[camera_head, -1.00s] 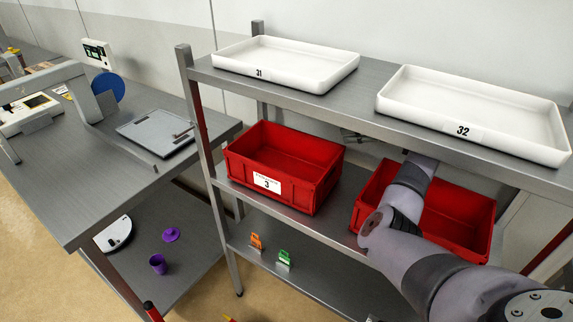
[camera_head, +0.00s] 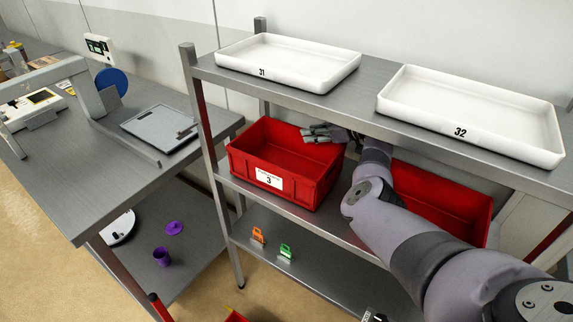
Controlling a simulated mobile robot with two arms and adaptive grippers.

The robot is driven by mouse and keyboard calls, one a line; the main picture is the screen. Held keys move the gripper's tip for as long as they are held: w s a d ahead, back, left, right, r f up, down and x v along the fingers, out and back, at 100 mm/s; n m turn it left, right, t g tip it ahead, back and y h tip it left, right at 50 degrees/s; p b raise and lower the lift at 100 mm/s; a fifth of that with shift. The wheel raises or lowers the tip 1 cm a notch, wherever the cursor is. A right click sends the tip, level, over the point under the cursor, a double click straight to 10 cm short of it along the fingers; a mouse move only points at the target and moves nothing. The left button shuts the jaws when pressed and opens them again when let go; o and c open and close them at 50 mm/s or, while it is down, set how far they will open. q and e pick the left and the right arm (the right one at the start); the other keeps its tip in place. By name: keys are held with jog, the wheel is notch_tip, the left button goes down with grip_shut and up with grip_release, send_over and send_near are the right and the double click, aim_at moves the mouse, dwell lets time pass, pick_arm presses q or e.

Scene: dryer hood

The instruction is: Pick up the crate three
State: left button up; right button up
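Crate three is a red open crate (camera_head: 316,190) with a white label marked 3 on its front. It sits on the middle shelf of the metal rack, upright, and looks empty. My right arm reaches under the top shelf from the right. My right gripper (camera_head: 308,134) is at the back right part of crate three, over its rim, pointing left. Its two grey fingers look apart, with nothing seen between them. Whether they touch the crate I cannot tell. My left gripper is not in view.
White trays 31 (camera_head: 290,62) and 32 (camera_head: 470,115) stand on the top shelf, close above my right arm. A second red crate (camera_head: 440,205) is partly behind my arm. Orange (camera_head: 258,235) and green (camera_head: 286,251) items stand on the lower shelf. A metal table (camera_head: 75,150) is at the left.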

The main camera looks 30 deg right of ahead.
jog(key=shift+x, duration=1)
grip_shut()
jog(key=shift+r, duration=0.15)
